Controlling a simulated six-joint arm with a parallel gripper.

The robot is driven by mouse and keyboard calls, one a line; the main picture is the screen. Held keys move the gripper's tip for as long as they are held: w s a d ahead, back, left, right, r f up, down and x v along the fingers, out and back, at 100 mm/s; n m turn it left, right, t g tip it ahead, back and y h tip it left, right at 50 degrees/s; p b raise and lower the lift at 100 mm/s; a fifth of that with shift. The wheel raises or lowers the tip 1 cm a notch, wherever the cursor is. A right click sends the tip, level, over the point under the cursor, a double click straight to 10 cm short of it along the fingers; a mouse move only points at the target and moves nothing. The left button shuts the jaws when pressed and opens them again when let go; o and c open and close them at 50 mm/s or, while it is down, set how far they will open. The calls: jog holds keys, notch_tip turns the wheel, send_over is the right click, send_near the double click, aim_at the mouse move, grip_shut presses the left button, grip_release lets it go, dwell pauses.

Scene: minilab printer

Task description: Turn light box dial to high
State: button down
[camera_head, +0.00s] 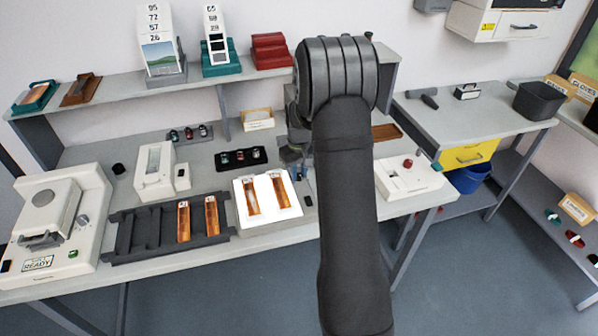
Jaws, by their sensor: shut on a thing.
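The light box (241,208) lies on the bench with its white panel lit and two orange film strips (251,196) on it. My gripper (298,172) points down at the light box's back right corner, mostly hidden behind my dark arm. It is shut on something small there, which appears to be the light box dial. The dial itself is hidden, so its setting cannot be read.
A black rack (135,236) with film strips stands left of the light box. Behind it is a black tray of small canisters (240,158). A white device with a red knob (407,186) stands right of my arm. A shelf (130,93) runs above the bench.

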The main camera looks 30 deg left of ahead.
aim_at(299, 175)
jog(key=m, duration=0.4)
jog(key=shift+m, duration=0.4)
jog(key=m, duration=0.4)
jog(key=shift+r, duration=0.1)
jog(key=m, duration=0.5)
jog(key=shift+m, duration=2.1)
jog(key=c, duration=1.3)
grip_release()
jog(key=shift+o, duration=0.2)
notch_tip(299, 175, up, 17)
jog(key=shift+r, duration=0.2)
